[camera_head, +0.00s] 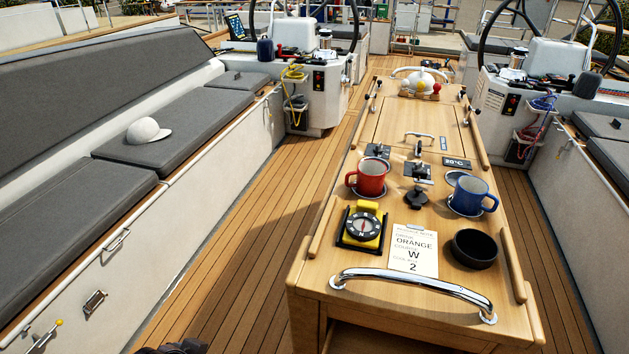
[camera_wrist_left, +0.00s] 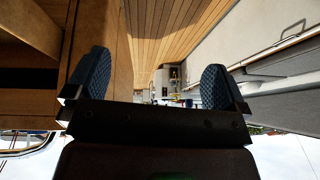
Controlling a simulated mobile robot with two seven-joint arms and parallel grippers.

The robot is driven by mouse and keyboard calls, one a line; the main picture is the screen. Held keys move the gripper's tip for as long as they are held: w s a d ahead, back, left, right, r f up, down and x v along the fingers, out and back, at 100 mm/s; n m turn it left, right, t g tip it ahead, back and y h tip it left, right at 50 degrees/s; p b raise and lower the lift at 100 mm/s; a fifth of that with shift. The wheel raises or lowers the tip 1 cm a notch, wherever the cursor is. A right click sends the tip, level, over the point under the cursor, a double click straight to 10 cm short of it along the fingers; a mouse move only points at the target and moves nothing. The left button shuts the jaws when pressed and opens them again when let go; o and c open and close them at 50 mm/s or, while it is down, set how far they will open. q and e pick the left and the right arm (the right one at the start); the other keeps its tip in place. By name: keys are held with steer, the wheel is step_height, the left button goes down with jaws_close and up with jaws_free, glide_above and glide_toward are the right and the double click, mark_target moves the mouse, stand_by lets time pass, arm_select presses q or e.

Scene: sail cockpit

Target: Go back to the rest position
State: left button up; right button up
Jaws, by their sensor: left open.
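My left gripper (camera_wrist_left: 155,82) shows in the left wrist view with its two blue textured fingers wide apart and nothing between them. It points along the teak deck, beside the wooden table's side, and that view is upside down. In the head view only a dark piece, probably of my left arm, shows at the bottom edge. My right gripper is in neither view. The cockpit table (camera_head: 415,290) holds a red mug (camera_head: 371,177), a blue mug (camera_head: 468,193), a compass (camera_head: 362,229), a note card (camera_head: 413,248) and a black round bowl (camera_head: 474,248).
A chrome handrail (camera_head: 410,279) crosses the table's near end. The bench (camera_head: 150,160) on the left carries a white cap (camera_head: 148,130). Two steering pedestals stand farther back. The deck (camera_head: 240,230) between bench and table is clear.

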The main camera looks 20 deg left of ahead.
arm_select(q)
steer(key=w+f+t, duration=0.4)
steer(key=f+t, duration=0.2)
steer(key=f, duration=0.1)
steer(key=shift+w+f+m+h, duration=0.2)
steer(key=shift+w+m+h, duration=0.1)
steer(key=shift+d, duration=0.1)
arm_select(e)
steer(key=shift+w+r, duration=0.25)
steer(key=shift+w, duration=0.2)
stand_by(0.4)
